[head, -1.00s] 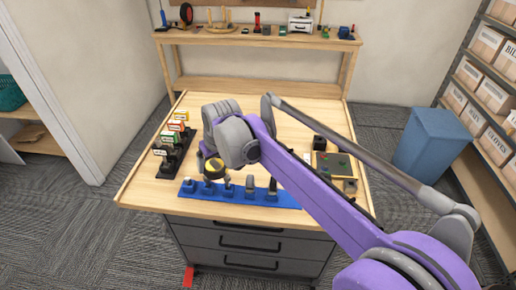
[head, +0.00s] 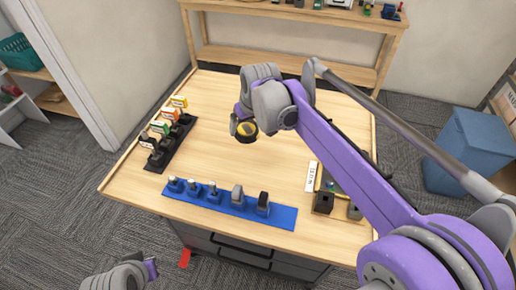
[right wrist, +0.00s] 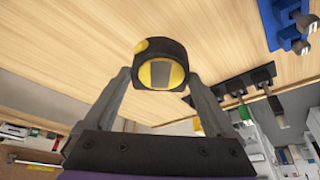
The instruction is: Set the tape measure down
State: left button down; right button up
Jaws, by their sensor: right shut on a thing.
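The tape measure (head: 246,129), black with a yellow face, is held in my right gripper (head: 240,122) over the bare middle of the wooden table (head: 225,165). In the right wrist view the tape measure (right wrist: 160,66) sits between the two grey fingers of my right gripper (right wrist: 160,80), which are shut on it. It looks to be above the tabletop; the exact gap cannot be told. My left gripper (head: 150,268) is at the bottom left, in front of the table and away from it; its opening cannot be made out.
A black rack (head: 160,160) with coloured items stands at the left. A dark tray with small blocks (head: 323,202) is at the right, partly behind my arm. The table's middle is clear.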

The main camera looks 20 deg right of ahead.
aim_at(252, 137)
jog(key=shift+w+d, duration=0.1)
jog(key=shift+d, duration=0.05)
notch_tip(252, 137, down, 5)
jog(key=shift+f, duration=2.4)
jog(key=shift+f+b, duration=0.15)
jog(key=shift+b, duration=0.2)
jog(key=o, duration=1.3)
jog(key=shift+f, duration=0.1)
jog(key=shift+o, duration=0.3)
jog(key=shift+r, duration=0.25)
jog(key=v, duration=1.2)
